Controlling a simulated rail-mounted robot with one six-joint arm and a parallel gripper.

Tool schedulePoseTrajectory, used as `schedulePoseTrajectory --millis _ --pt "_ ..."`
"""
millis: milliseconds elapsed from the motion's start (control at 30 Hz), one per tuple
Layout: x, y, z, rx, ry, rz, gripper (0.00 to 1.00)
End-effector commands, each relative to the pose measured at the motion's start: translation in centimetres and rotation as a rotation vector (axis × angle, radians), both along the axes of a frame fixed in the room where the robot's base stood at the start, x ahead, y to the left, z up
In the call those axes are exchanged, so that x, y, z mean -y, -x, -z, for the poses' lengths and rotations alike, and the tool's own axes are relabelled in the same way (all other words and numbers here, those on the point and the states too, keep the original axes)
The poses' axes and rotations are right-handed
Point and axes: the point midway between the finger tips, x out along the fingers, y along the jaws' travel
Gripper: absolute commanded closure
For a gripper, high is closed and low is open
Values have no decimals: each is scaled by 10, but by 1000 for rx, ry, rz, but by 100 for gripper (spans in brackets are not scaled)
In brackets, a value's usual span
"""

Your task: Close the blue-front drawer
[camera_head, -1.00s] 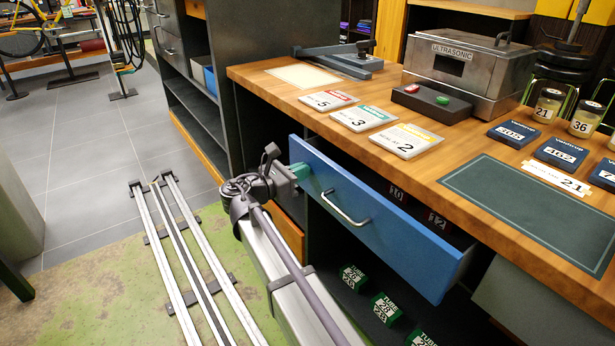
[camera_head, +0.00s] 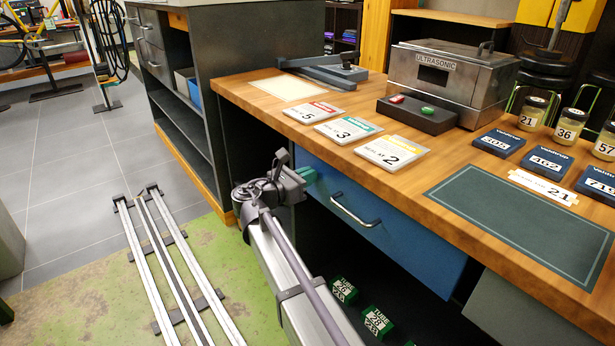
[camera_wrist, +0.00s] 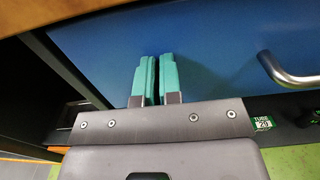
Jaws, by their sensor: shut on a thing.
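The blue-front drawer (camera_head: 410,240) is under the wooden workbench, its front close beneath the bench edge. Its inside is hidden. Its silver bar handle (camera_head: 355,209) is bare and also shows at the right of the wrist view (camera_wrist: 284,72). My gripper (camera_head: 306,175) is at the left part of the blue front, left of the handle. In the wrist view its two green fingers (camera_wrist: 153,80) point at the blue panel, nearly together with a narrow dark gap. What lies between them cannot be made out. Whether the tips touch the panel is unclear.
Green tube boxes (camera_head: 376,321) lie on the open shelf below the drawer. The workbench top (camera_head: 255,95) carries numbered cards, an ultrasonic cleaner (camera_head: 450,80), jars and blue boxes. A dark shelf cabinet (camera_head: 235,50) stands at the left. Metal rails (camera_head: 160,255) lie on the floor.

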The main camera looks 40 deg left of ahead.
Motion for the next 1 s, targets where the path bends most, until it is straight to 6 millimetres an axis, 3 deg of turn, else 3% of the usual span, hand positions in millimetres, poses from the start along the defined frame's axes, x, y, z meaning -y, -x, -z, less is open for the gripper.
schedulePoseTrajectory --millis 67,167,600,733,1000 --pt "1 -3 -2 4 3 6 100" --pt "0 8 -1 4 3 8 100" --pt "-23 116 0 3 1 11 100" --pt "-26 129 0 3 1 11 100" --pt "-26 130 0 3 1 12 100"
